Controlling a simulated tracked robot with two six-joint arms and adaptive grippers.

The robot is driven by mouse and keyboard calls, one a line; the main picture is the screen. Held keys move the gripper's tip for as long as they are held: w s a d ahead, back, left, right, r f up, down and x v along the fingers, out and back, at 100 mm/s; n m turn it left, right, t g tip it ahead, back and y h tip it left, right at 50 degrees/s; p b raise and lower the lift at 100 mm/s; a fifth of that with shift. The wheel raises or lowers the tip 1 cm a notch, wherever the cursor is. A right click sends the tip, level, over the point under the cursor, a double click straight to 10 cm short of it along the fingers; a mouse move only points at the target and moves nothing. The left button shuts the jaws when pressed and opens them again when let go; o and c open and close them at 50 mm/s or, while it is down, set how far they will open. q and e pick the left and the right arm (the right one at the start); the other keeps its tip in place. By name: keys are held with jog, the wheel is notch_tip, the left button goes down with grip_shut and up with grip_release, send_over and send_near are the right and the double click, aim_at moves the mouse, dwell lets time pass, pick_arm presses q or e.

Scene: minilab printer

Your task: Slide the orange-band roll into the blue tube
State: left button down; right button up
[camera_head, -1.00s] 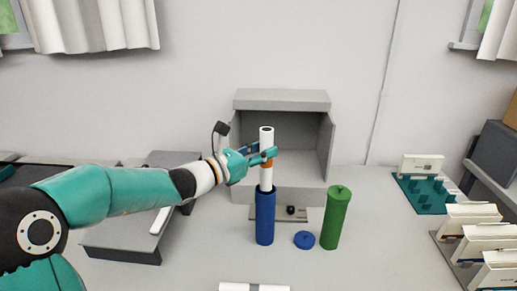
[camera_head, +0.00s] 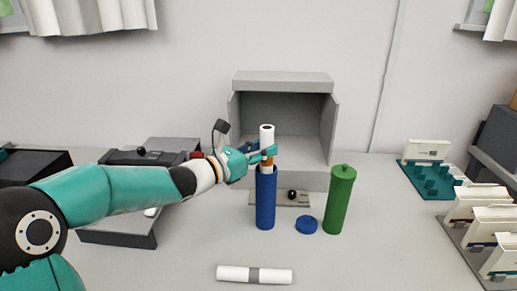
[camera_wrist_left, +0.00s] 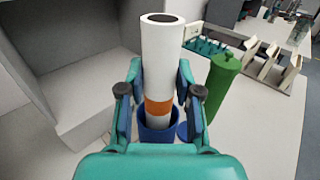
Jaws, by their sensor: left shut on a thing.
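The orange-band roll (camera_head: 267,134) is white and upright, with its lower end inside the mouth of the blue tube (camera_head: 265,205). The tube stands upright on the table. My left gripper (camera_head: 263,153) is shut on the roll, above the tube rim. In the left wrist view the roll (camera_wrist_left: 161,60) is between the two fingers, its orange band (camera_wrist_left: 158,107) just above the rim of the blue tube (camera_wrist_left: 171,134). The roll's lower part is hidden in the tube. My right gripper is not in view.
A blue cap (camera_head: 306,225) and a green capped tube (camera_head: 339,200) stand right of the blue tube. A grey open box (camera_head: 283,82) is behind. A white roll with a grey band (camera_head: 238,273) lies in front. White racks (camera_head: 481,230) are at the right.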

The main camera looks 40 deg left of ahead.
aim_at(263, 129)
pick_arm(q)
jog(key=shift+f, duration=0.15)
jog(key=c, duration=0.7)
grip_release()
jog(key=shift+r+p, duration=2.1)
jog(key=shift+r, duration=0.95)
jog(key=shift+w, duration=0.1)
jog(key=shift+f, duration=0.1)
